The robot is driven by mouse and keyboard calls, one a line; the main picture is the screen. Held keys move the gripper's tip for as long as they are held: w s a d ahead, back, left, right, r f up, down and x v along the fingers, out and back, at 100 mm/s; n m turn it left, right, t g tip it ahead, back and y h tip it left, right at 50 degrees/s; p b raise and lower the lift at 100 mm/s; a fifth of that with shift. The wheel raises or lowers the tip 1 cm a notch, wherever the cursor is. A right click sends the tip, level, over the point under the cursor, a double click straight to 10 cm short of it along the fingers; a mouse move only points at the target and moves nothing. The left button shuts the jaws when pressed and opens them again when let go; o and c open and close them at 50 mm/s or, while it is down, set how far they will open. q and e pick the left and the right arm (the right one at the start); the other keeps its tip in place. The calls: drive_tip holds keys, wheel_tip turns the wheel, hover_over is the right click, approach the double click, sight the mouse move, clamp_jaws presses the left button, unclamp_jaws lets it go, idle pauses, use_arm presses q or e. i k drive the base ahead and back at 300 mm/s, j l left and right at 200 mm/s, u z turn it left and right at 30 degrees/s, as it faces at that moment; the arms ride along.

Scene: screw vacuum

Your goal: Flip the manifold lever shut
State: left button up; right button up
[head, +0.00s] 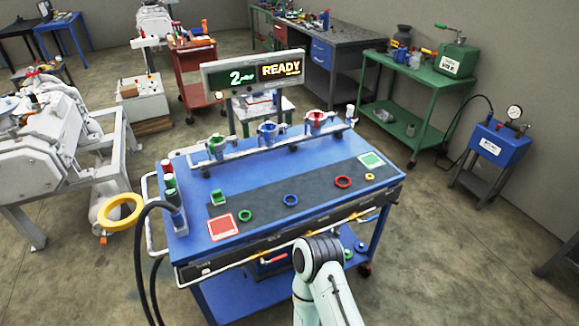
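A pale pipe manifold (248,145) runs along the back of the blue workbench (190,235). It carries a green fitting (217,144), a blue fitting (267,130) and a red fitting (316,119), each with a cup-like top. A small pale upright part (350,111) stands at its right end. I cannot tell which small part is the lever, or how it is set. One of my pale arms reaches up from the bottom, in front of the bench, with a dark joint at its top. No gripper fingers show, and neither gripper is in view.
Green, blue and red rings and a small yellow one lie on the bench's dark strip (265,205). A display (253,73) reading READY stands behind. Red and green bottles and a black hose (137,250) are at the left. A yellow ring (120,211) is beyond the bench's left edge.

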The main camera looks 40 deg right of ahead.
sight(372, 218)
drive_tip(key=z, duration=0.95)
drive_tip(key=i+l+z, duration=0.2)
drive_tip(key=z, duration=0.15)
drive_tip(key=i+l+z, duration=0.2)
drive_tip(key=z, duration=0.15)
drive_tip(key=i+l+z, duration=0.2)
drive_tip(key=z, duration=0.15)
drive_tip(key=i+l, duration=0.1)
drive_tip(key=i, duration=0.25)
